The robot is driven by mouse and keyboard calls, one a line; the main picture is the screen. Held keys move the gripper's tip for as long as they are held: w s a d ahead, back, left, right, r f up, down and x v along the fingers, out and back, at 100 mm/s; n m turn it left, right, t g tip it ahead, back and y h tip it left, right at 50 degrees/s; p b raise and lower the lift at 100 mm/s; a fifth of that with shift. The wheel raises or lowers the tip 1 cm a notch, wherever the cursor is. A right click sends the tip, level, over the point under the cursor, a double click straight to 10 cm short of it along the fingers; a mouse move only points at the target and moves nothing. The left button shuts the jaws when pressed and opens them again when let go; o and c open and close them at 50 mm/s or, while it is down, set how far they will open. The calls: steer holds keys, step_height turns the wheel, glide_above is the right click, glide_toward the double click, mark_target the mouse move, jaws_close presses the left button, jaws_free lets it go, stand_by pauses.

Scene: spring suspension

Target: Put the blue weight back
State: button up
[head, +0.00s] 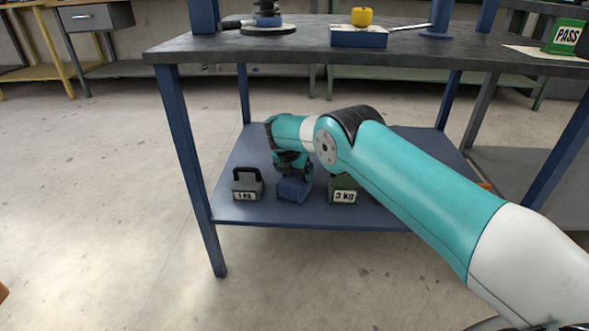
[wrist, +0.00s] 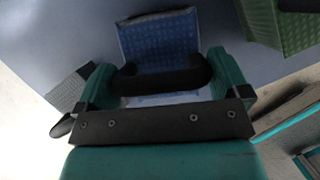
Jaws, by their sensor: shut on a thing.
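The blue weight (head: 294,189) is on the lower shelf (head: 240,210), between a grey weight and a green weight. It also shows in the wrist view (wrist: 158,42), with its black handle (wrist: 160,80) between my fingers. My gripper (head: 292,166) is above the blue weight, pointing down. In the wrist view, my gripper (wrist: 165,90) is shut on the handle. The weight looks to be at shelf level; I cannot tell whether its base touches the shelf.
The grey weight (head: 247,185) marked 1 KG stands to the left, and the green weight (head: 343,190) marked 3 KG to the right, both close by. The worktop (head: 300,45) is above, with table legs (head: 190,165) at the corners.

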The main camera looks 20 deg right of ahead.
mark_target(290, 184)
steer(key=shift+w+r, duration=0.1)
steer(key=shift+r, duration=0.1)
steer(key=o, duration=1.5)
steer(key=shift+f, duration=0.25)
steer(key=p+v, duration=0.3)
steer(key=v, duration=0.4)
steer(key=shift+s+r+p, duration=0.25)
steer(key=shift+r+p, duration=0.05)
steer(key=shift+p, duration=0.05)
steer(key=shift+a, duration=0.15)
